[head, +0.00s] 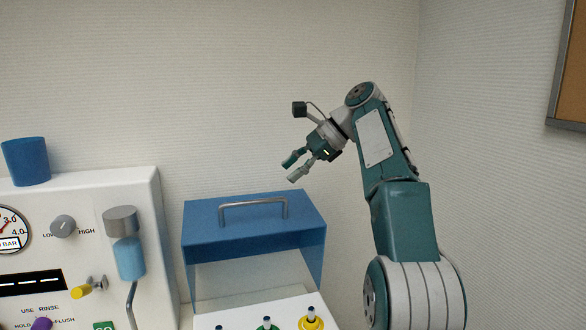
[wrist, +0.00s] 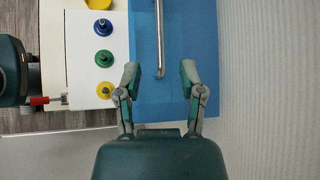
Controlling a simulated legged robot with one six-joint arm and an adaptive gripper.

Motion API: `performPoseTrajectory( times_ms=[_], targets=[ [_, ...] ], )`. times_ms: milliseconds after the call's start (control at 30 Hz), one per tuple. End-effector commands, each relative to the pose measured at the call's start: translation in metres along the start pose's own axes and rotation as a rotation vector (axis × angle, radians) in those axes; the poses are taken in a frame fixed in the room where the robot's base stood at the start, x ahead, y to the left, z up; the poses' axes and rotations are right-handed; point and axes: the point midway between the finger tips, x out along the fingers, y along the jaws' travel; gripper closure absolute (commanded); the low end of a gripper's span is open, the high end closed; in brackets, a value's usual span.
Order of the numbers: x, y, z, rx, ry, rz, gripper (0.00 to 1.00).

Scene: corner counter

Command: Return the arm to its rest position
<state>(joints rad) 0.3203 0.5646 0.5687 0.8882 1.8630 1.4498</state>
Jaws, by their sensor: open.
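My gripper (head: 292,170) is raised in the air above the blue box lid (head: 255,240) in the head view. Its two fingers are apart and nothing is between them. My arm is bent at the elbow, to the right of the lid. In the wrist view my gripper (wrist: 160,82) points over the blue lid (wrist: 175,40), with the metal handle (wrist: 160,35) showing beyond and between the fingertips. The handle (head: 253,204) lies below the gripper in the head view, clearly apart from it.
A white machine (head: 150,230) with dials and knobs stands at the left, with a blue cup (head: 26,162) on top. Yellow, green and blue pegged pieces show on a white panel (wrist: 85,70). A framed cork board (head: 570,70) hangs at the right. The wall is close behind.

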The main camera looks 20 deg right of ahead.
Motion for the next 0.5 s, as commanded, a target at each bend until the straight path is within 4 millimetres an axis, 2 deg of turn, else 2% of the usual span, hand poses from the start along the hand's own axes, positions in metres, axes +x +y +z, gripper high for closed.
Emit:
performPoseTrajectory(
  times_ms=[267,367,500],
  targets=[
    [0.001,0.003,0.005,-0.020,0.014,-0.006,0.49],
    [0.004,0.011,0.015,-0.072,0.049,-0.015,0.49],
    [0.011,0.033,0.026,-0.184,0.130,-0.023,0.49]
  ],
)
